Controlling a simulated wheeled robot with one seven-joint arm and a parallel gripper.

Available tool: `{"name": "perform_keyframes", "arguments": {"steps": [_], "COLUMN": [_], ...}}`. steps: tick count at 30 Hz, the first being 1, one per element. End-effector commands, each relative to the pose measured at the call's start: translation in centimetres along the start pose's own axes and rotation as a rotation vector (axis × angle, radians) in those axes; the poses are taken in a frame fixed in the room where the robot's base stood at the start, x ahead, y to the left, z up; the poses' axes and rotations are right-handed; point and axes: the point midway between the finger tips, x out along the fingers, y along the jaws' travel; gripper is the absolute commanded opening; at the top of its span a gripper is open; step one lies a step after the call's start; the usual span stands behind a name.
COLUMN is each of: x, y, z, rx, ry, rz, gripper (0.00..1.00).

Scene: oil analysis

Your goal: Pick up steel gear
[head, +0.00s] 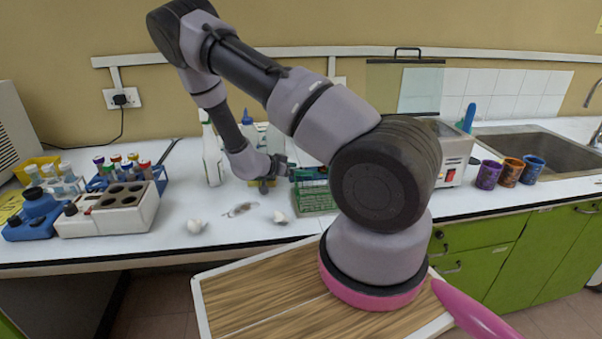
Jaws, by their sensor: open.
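I cannot make out a steel gear for certain. My gripper (286,171) is over the white counter, beside a green rack-like box (314,198). Its fingers are small and partly merge with the dark things behind them, and nothing clear shows between them. A small yellowish-dark item (263,187) is just below my wrist. In front lie a small brownish flat item (240,209) and two small whitish lumps, one at left (196,226) and one at right (280,217). My own arm hides the counter right of the green box.
The white counter (170,235) holds tube racks and a beige block with dark wells (110,208) at left. A white bottle (211,155) stands behind. Purple, orange and blue cups (510,172) stand by the sink (570,150). The counter's front middle is mostly clear.

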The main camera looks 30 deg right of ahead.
Motion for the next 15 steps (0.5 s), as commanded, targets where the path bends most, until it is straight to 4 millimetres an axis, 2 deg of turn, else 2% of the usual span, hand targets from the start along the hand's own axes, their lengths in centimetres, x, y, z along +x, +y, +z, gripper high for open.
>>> {"name": "perform_keyframes", "arguments": {"steps": [2, 3, 8, 9, 10, 15], "x": [-0.04, -0.04, -0.06, -0.06, -0.06, -0.06], "y": [-0.02, -0.02, -0.01, -0.02, -0.01, -0.02], "z": [0.0, 0.0, 0.0, 0.0, 0.0, -0.03], "rx": [0.0, 0.0, 0.0, 0.0, 0.0, 0.0], "ry": [0.0, 0.0, 0.0, 0.0, 0.0, 0.0], "rz": [0.0, 0.0, 0.0, 0.0, 0.0, 0.0], "gripper": [0.89, 0.85, 0.24, 0.08, 0.0, 0.0]}}
